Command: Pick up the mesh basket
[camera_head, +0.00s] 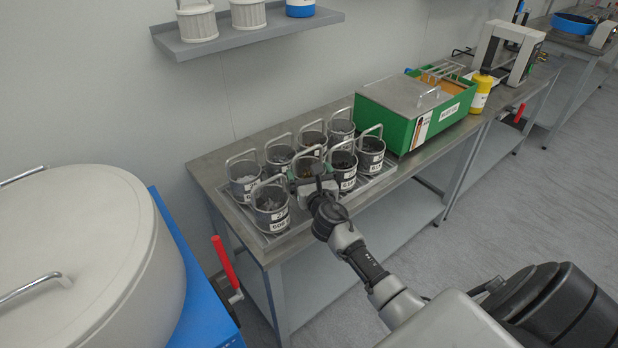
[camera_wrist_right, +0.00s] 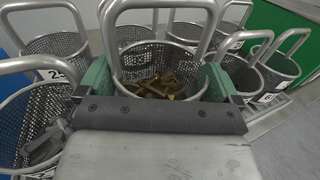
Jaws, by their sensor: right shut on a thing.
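Several round metal mesh baskets with upright loop handles stand in two rows on a tray (camera_head: 290,236). My right gripper (camera_head: 309,180) is at the front row, shut on the mesh basket (camera_head: 308,162) that holds brass-coloured parts. In the right wrist view, its green fingers (camera_wrist_right: 155,88) lie on either side of that basket (camera_wrist_right: 142,58), below the rim. The basket looks upright, with its handle rising above the gripper. I cannot tell whether it is clear of the tray. Its front is hidden by my gripper. My left gripper is not in view.
Neighbouring baskets stand close by: one with grey parts (camera_head: 270,205) to the left, one with dark parts (camera_head: 343,168) to the right. A green box (camera_head: 405,128) with a metal lid stands to the right. A shelf (camera_head: 250,35) hangs above. A large pale drum (camera_head: 110,250) is at left.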

